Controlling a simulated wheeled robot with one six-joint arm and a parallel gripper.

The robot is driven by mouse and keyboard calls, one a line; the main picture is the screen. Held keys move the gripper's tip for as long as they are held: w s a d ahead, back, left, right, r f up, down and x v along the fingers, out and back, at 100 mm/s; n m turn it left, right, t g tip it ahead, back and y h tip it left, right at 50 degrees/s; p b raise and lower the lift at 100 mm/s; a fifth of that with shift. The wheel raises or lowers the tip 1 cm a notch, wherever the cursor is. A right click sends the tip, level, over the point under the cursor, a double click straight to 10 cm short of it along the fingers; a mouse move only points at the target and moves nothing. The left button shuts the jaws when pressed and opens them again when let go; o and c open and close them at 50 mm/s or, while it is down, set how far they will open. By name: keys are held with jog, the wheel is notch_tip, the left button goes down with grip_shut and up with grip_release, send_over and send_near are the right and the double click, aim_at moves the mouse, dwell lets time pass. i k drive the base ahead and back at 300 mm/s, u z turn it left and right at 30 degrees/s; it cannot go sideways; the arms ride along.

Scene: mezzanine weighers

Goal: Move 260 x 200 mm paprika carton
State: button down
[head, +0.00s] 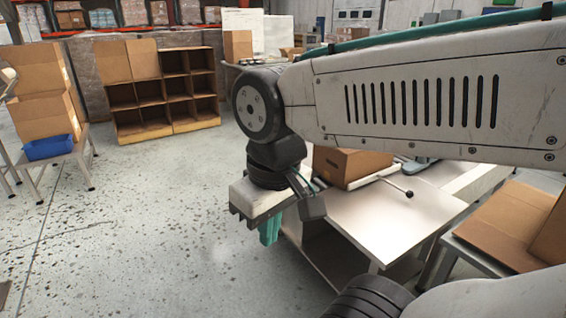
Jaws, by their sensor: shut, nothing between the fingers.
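A brown carton (353,166) sits on a pale work table (385,222), partly hidden behind my arm. No label that I can read marks it as the paprika carton. My gripper (269,232) has teal fingers and points down beside the left edge of that table. The fingers are together, with nothing between them. The gripper is apart from the carton, in front of it and to its left.
A rod with a black knob (407,192) sticks out over the table. Open cartons (510,222) stand on a bench at right. A blue bin (50,147) and cartons (40,95) are on a stand at left. A cubby shelf (165,95) stands behind. The floor at left is clear.

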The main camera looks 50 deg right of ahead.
aim_at(341, 170)
jog(key=u, duration=0.1)
jog(key=i, duration=0.7)
jog(key=z, duration=0.85)
jog(key=i, duration=0.75)
jog(key=z, duration=0.85)
